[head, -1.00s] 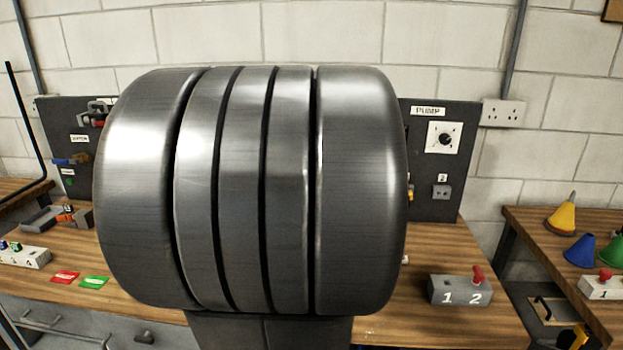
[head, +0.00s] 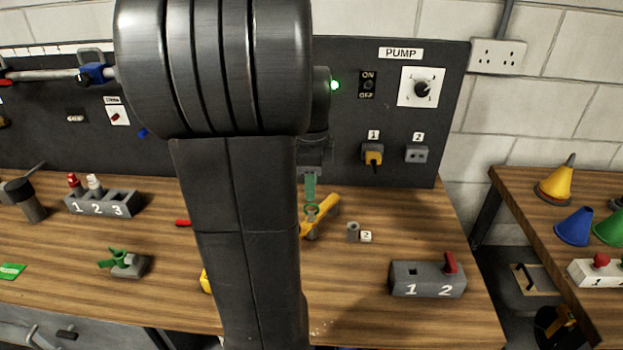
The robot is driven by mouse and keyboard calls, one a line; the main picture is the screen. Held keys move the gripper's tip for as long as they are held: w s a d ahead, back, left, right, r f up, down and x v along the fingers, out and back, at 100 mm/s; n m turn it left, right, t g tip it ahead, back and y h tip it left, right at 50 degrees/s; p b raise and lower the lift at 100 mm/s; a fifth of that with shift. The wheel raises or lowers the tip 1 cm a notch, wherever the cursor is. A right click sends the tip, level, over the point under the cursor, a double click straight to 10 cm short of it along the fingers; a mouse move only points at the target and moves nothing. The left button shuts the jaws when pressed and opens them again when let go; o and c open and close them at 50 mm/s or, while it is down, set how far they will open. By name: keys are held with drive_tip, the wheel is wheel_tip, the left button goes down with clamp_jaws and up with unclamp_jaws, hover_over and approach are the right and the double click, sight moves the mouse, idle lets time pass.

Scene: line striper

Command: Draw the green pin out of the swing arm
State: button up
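A yellow swing arm (head: 326,210) lies slanted on a grey post on the workbench, right of my arm link. A green piece with a ring, which looks like the green pin (head: 311,187), stands upright at the swing arm. My gripper (head: 312,172) points down just above it, partly hidden behind my large dark arm joint. The fingertips are too small and covered to tell whether they grip the green piece. I cannot tell how deep the pin sits.
A small grey cylinder (head: 352,232) and a grey box with a red lever (head: 428,278) stand to the right. A green-handled part on a grey block (head: 124,263) and a numbered grey holder (head: 102,203) are left. The dark pump panel (head: 350,130) rises behind.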

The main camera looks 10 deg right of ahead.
sight(311, 213)
drive_tip(key=shift+f+b, duration=2.5)
drive_tip(key=shift+f, duration=1.45)
drive_tip(key=shift+r, duration=0.1)
drive_tip(key=shift+c, duration=0.5)
clamp_jaws()
